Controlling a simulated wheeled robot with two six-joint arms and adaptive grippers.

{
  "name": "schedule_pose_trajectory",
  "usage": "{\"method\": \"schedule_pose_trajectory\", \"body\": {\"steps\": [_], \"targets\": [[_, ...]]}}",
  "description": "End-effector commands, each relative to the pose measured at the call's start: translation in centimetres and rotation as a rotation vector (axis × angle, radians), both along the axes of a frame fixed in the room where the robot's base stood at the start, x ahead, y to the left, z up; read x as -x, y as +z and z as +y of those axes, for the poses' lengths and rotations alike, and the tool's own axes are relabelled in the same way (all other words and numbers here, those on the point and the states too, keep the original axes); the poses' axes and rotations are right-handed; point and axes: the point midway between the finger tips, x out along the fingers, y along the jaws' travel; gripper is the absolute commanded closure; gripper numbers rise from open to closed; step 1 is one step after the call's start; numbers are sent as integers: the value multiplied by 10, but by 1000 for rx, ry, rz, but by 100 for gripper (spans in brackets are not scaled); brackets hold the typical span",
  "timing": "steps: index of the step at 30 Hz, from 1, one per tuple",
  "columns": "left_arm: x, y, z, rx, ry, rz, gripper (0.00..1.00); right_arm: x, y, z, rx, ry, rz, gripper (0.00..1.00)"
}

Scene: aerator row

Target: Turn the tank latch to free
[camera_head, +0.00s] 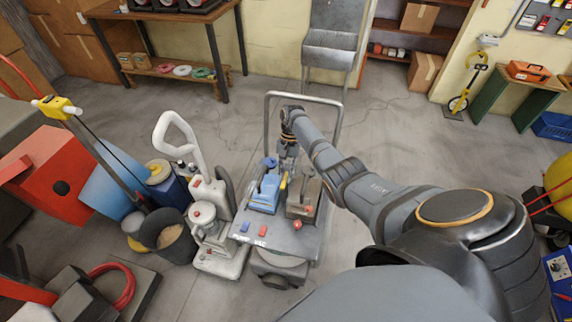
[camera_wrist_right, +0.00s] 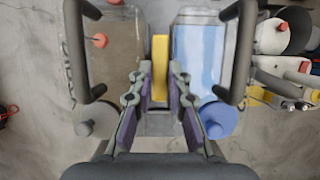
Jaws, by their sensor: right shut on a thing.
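A yellow latch (camera_wrist_right: 160,66) stands between two tanks on a grey wheeled machine. In the head view the latch (camera_head: 283,188) shows as a small yellow strip. The blue tank (camera_head: 265,194) and the brownish tank (camera_head: 303,196) sit on either side; the wrist view also shows the blue tank (camera_wrist_right: 196,52) and the brownish tank (camera_wrist_right: 118,52). My right gripper (camera_wrist_right: 160,84) is shut on the latch, its purple-padded fingers at the latch's two sides. In the head view this gripper (camera_head: 287,160) is above the machine. The latch's lower part is hidden. My left gripper is not in view.
The machine's tall grey handle (camera_head: 268,115) rises behind the tanks. A white upright cleaner (camera_head: 207,190) stands close on the left, with a dark bucket (camera_head: 166,232) beside it. Dark tank handles (camera_wrist_right: 237,55) flank my right gripper. Open floor lies behind the machine.

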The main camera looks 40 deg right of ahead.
Motion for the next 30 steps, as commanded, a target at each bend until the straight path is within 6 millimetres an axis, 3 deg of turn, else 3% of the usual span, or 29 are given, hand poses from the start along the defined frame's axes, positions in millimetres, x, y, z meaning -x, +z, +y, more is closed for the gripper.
{"method": "schedule_pose_trajectory", "body": {"steps": [16,17,21,30], "targets": [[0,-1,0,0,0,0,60,0,-1,0,1,26,1,100],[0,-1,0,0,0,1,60,0,-1,0,1,26,1,82],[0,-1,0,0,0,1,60,0,0,0,1,26,1,63],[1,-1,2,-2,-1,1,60,0,0,0,1,25,0,60]]}}
